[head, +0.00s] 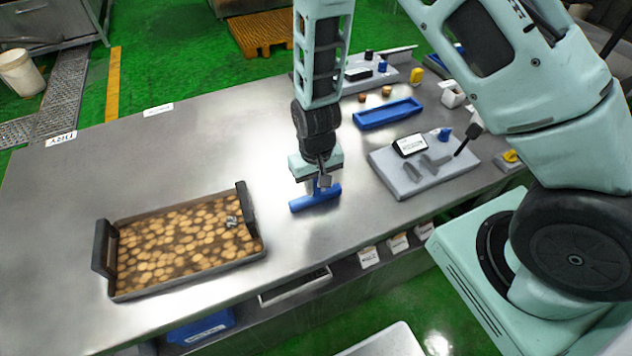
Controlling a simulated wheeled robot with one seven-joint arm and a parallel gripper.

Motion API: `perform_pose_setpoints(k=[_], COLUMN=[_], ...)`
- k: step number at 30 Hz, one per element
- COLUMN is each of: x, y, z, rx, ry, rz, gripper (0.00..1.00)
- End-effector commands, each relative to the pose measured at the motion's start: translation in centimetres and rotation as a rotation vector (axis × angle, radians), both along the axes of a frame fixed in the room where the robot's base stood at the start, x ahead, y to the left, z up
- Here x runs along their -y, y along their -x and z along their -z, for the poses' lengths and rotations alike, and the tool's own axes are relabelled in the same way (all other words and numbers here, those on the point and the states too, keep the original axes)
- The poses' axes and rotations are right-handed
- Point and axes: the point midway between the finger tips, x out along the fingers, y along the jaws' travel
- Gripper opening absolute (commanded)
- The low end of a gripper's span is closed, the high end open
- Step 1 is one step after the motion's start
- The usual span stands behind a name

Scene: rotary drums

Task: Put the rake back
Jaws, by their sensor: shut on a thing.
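The rake is a blue bar-shaped tool (315,199) at the middle of the steel table, right of the tray of round pieces. My gripper (322,180) points down over it and is shut on its upper part. The rake's bar is low, at or just above the tabletop; I cannot tell if it touches. A grey holder block (393,181) with recesses lies to the right, with a small white display, a blue knob and a dark-handled tool on it. No spot on it is clearly marked for the rake.
The metal tray (190,287) with dark end handles holds many round tan pieces, at the left. A shallow blue tray (388,113) and a second grey block (377,83) lie farther back. The steel table (110,165) is bare at the back left. Labels sit on its edge.

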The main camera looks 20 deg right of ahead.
Motion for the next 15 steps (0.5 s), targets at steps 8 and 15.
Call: perform_pose_setpoints(k=[8,15], x=[0.01,0.01], y=[0.01,0.01], z=[0.39,0.28], rx=[0.0,0.0], ry=[0.0,0.0], rz=[0.0,0.0], gripper=[0.23,0.41])
